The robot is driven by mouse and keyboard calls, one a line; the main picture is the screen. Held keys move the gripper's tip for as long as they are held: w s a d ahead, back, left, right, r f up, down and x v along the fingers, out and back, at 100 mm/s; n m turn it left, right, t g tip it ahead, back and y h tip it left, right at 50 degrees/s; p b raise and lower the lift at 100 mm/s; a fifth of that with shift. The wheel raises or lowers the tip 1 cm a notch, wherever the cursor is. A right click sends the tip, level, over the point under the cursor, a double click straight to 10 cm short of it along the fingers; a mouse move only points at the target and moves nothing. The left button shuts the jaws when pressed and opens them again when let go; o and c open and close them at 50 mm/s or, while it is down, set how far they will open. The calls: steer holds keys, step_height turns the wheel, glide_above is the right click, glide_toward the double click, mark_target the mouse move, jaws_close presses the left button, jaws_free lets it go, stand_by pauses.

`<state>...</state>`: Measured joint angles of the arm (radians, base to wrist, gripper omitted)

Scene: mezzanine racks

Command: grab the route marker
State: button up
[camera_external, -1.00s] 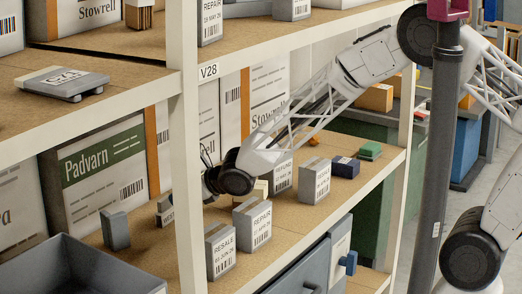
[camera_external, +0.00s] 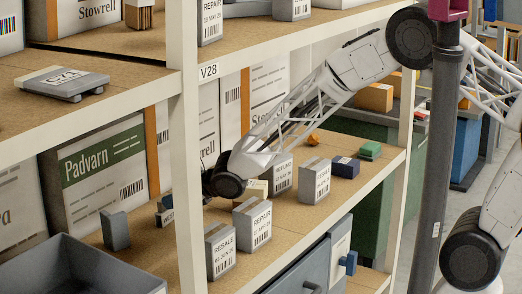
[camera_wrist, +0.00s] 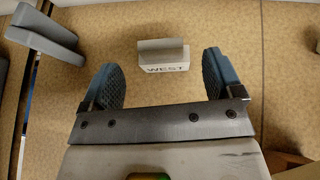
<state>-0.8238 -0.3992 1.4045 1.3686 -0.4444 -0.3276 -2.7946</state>
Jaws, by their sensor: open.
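The route marker (camera_wrist: 163,64) is a small pale block with a grey-white sloped top and dark letters "WEST" on its front. In the wrist view it rests on the tan shelf board, ahead of my gripper (camera_wrist: 160,76) and centred between its fingers. My two blue-grey padded fingers are wide apart, with nothing gripped between them. In the external view my wrist is low over the middle shelf, and the rack post hides much of my gripper.
A grey block (camera_external: 115,229) stands on the shelf left of the post. Boxes marked REPAIR (camera_external: 252,223), RESALE (camera_external: 220,250) and REFUND (camera_external: 282,173) stand to its right. A dark blue box (camera_external: 345,167) lies farther right. A large Padvarn carton (camera_external: 100,172) stands behind.

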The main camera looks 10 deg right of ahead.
steer(key=shift+a, duration=0.1)
steer(key=shift+x, duration=2.55)
steer(key=c, duration=1)
steer(key=shift+r, duration=0.1)
steer(key=shift+r, duration=4.9)
